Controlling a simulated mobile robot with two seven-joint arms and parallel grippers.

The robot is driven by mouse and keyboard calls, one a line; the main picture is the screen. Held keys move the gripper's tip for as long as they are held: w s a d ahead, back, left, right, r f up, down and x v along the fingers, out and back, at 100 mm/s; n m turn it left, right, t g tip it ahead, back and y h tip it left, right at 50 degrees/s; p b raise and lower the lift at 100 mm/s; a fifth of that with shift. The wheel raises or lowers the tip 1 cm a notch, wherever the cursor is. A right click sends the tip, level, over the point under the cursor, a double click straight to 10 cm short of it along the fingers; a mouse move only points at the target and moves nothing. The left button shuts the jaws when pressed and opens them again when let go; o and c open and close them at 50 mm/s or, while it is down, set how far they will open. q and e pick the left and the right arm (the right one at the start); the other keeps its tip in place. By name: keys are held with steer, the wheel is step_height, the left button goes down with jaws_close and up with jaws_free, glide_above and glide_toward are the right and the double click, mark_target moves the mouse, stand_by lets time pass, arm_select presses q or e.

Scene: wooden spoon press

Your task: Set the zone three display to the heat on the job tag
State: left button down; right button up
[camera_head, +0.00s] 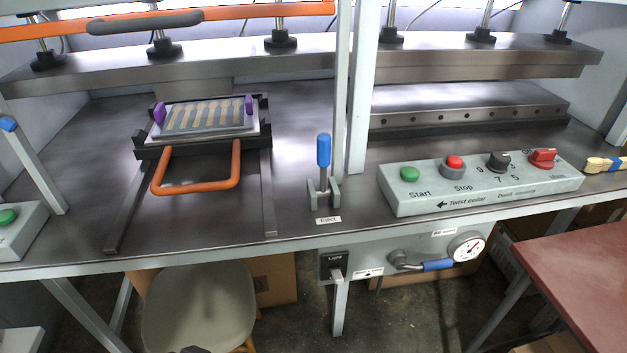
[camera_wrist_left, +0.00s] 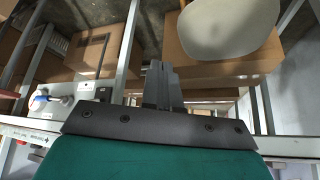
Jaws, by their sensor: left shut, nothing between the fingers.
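No zone display and no job tag can be made out in either view. My left gripper (camera_wrist_left: 162,86) shows in the left wrist view, shut and empty, with its fingers pointing away over the floor below the bench. It is clear of everything it could hold. My right gripper is in neither view. In the head view a grey control box (camera_head: 400,198) on the right of the bench carries a green Start button (camera_head: 410,174), a red Stop button (camera_head: 454,162), a black dial (camera_head: 498,162) and a red knob (camera_head: 542,157).
A spoon-blank tray (camera_head: 207,133) with an orange handle (camera_head: 197,190) sits on rails at left. A blue-handled Eject lever (camera_head: 323,150) stands mid-bench near a grey post. Below are a Light switch (camera_head: 334,268), gauge (camera_head: 467,246) and stool (camera_head: 198,308). A red table (camera_head: 590,265) is at right.

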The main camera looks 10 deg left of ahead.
arm_select(q)
steer(key=shift+w+d+f+t+h+p, duration=0.15)
steer(key=shift+w+d+f+t, duration=0.25)
steer(key=shift+f+t, duration=0.3)
steer(key=shift+w+d+f+t+h+p, duration=0.1)
steer(key=shift+w+d+f+t+h, duration=0.1)
steer(key=shift+w+f+t, duration=0.45)
steer(key=shift+w+d+f+t+h+p, duration=0.15)
steer(key=shift+w+d+f+t, duration=0.15)
steer(key=shift+f+t, duration=0.4)
steer(key=shift+r, duration=0.1)
stand_by(0.9)
